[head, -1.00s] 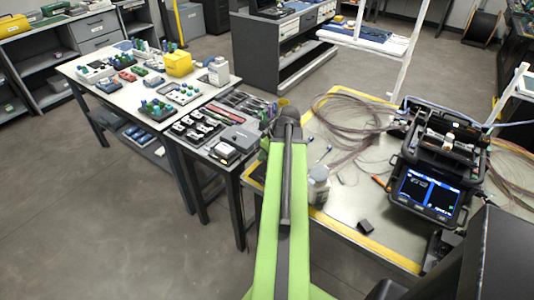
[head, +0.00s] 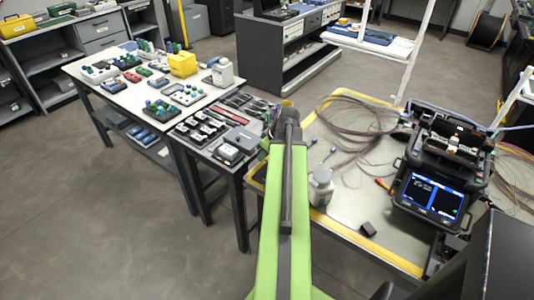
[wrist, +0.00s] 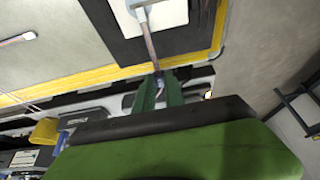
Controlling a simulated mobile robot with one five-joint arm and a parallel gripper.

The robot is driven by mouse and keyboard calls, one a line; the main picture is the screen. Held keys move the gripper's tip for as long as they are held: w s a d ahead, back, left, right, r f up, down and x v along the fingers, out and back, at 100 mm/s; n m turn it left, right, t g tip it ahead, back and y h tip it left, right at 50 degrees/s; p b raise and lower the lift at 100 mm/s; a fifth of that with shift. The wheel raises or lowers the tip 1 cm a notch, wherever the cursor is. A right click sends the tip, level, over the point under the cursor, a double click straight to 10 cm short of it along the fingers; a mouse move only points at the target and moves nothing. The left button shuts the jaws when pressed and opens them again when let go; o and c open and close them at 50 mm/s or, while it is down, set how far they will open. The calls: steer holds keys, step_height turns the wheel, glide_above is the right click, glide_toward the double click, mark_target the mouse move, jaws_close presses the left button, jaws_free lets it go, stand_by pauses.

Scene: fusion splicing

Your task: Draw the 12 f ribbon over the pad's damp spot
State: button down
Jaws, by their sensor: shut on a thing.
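In the wrist view my gripper (wrist: 158,92) has green fingers closed on the lower end of a narrow pinkish-grey strip, which looks like the ribbon (wrist: 150,42). The ribbon runs up from the fingertips across a black square mat (wrist: 110,22) to a pale clip-like piece (wrist: 137,4) at the top edge. A whitish pad (wrist: 172,14) lies on the mat beneath that end. I cannot make out a damp spot, or tell whether the ribbon touches the pad. In the head view my green arm hides the gripper, the pad and the held ribbon.
A side table (head: 85,68) at left holds many small parts. Bare floor lies at lower left.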

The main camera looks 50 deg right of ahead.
steer(key=shift+w, duration=0.3)
step_height(320, 180, up, 5)
steer(key=p, duration=0.5)
stand_by(0.4)
steer(key=shift+f, duration=0.1)
